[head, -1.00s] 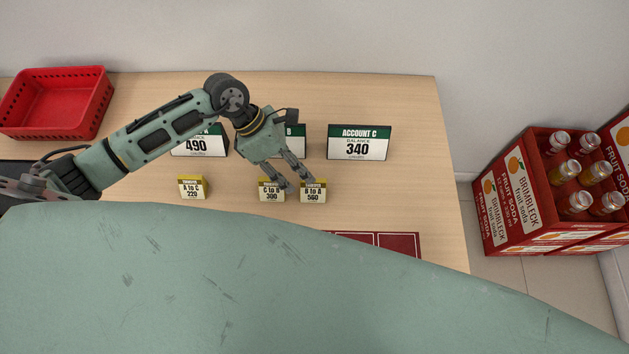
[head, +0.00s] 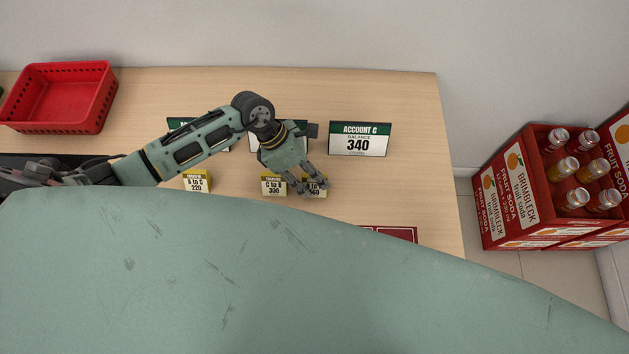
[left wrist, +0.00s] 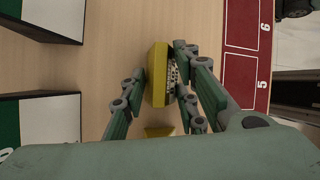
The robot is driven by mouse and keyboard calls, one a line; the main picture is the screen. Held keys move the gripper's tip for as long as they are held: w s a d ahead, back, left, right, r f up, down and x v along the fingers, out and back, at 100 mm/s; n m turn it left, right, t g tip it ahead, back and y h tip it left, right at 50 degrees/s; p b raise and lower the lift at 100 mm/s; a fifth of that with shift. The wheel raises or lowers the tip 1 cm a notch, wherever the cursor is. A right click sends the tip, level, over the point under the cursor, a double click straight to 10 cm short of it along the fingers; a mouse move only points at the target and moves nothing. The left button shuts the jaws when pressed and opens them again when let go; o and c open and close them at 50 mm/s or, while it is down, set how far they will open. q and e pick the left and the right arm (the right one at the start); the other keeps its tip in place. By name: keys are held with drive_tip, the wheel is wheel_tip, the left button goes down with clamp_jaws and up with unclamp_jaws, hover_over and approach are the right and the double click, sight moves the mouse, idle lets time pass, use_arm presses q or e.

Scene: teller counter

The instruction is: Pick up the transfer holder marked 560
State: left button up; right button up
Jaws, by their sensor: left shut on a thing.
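The transfer holder marked 560 (head: 317,193) is a small yellow block with a white label, on the counter in the head view. My left gripper (head: 316,187) is shut on it, and its fingers partly cover the label. In the left wrist view the yellow holder (left wrist: 158,75) sits between the two fingers of the left gripper (left wrist: 157,95). The holder marked C to B 300 (head: 273,187) stands just left of it, and the one marked A to C 220 (head: 196,183) stands further left. My right gripper is not in view.
The Account C sign (head: 360,139) stands behind to the right; two other signs are partly hidden by my left arm. A red numbered mat (left wrist: 247,50) lies near the front. A red basket (head: 62,98) is at the back left. Soda crates (head: 507,195) stand off the counter's right end.

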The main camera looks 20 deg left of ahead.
use_arm(q)
drive_tip(key=shift+c, duration=0.8)
